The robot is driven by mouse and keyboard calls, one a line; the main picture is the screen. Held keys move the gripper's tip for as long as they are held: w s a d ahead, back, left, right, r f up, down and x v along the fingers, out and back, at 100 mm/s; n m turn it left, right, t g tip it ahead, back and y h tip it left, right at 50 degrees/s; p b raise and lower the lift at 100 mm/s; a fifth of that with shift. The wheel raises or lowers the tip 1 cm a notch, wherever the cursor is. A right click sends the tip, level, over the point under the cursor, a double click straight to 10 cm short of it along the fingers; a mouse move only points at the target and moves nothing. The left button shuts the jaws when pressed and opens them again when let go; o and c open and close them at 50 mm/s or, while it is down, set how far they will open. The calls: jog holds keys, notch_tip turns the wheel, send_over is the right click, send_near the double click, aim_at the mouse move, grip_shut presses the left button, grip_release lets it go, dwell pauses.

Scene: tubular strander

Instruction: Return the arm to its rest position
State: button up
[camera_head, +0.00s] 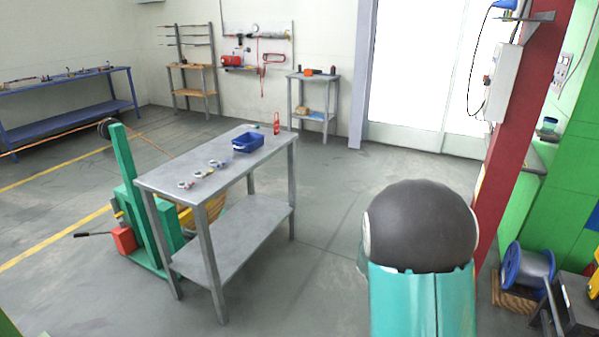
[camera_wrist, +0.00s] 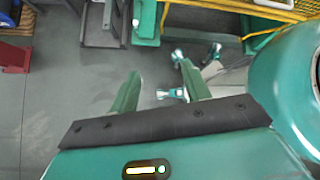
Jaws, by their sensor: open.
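My arm (camera_head: 420,290) shows in the head view as a teal link with a dark rounded cap, at the lower right. It stands in front of the floor, to the right of the grey table. My gripper (camera_wrist: 160,84) shows in the wrist view, with two green fingers spread apart above a dark bar. Nothing is between the fingers but the view of the floor and teal-and-white parts beyond. The gripper is not visible in the head view.
A grey table (camera_head: 216,165) with a blue bin (camera_head: 248,142) and small parts stands at left centre. A green lifting device (camera_head: 122,155) is beside it. A red column (camera_head: 520,140) and blue spool (camera_head: 527,268) are at right. Grey floor between is clear.

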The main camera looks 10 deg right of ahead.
jog(key=s+a+r+m+t+y, duration=0.3)
jog(key=a+r+m+t, duration=0.3)
jog(key=a+r, duration=0.4)
jog(key=s+a+r+m+t+y, duration=0.3)
jog(key=a+r+m+t, duration=0.2)
jog(key=a+r, duration=0.6)
jog(key=a+m, duration=0.2)
jog(key=a, duration=0.1)
jog(key=shift+r+t, duration=0.3)
jog(key=shift+t, duration=0.1)
jog(key=shift+s+d, duration=0.1)
jog(key=shift+c, duration=1.2)
jog(key=shift+d, duration=0.15)
